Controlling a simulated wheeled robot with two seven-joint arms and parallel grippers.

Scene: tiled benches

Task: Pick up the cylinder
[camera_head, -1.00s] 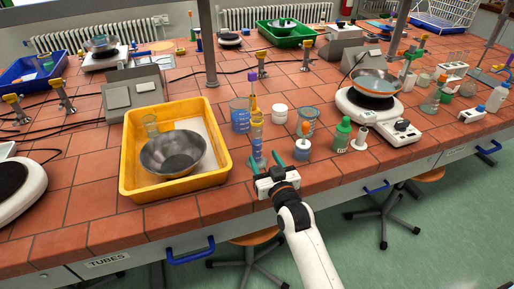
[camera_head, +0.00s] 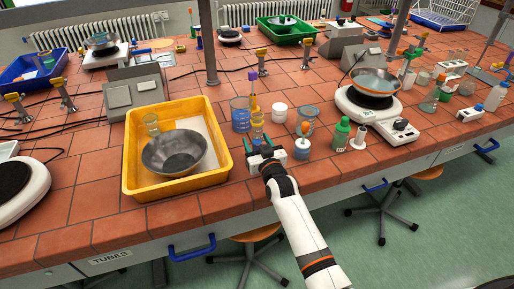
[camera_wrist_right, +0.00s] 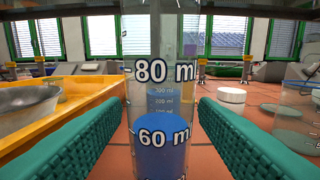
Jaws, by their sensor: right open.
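The cylinder (camera_head: 257,122) is a clear graduated tube with blue liquid. It stands upright near the bench's front edge, right of the yellow tray. In the right wrist view the cylinder (camera_wrist_right: 162,120) fills the middle, with its 60 and 80 ml marks facing me. My right gripper (camera_head: 259,143) is open, with its green fingers to either side of the cylinder. In the wrist view a gap shows between the tube and each finger (camera_wrist_right: 160,140). The gripper hides the cylinder's base in the head view. My left gripper is not in view.
A yellow tray (camera_head: 128,170) holding a metal bowl (camera_head: 174,152) is close on the left. A blue beaker (camera_head: 240,115) stands behind the cylinder; a white jar (camera_head: 280,112), a beaker (camera_head: 302,149) and a green bottle (camera_head: 341,134) stand to the right.

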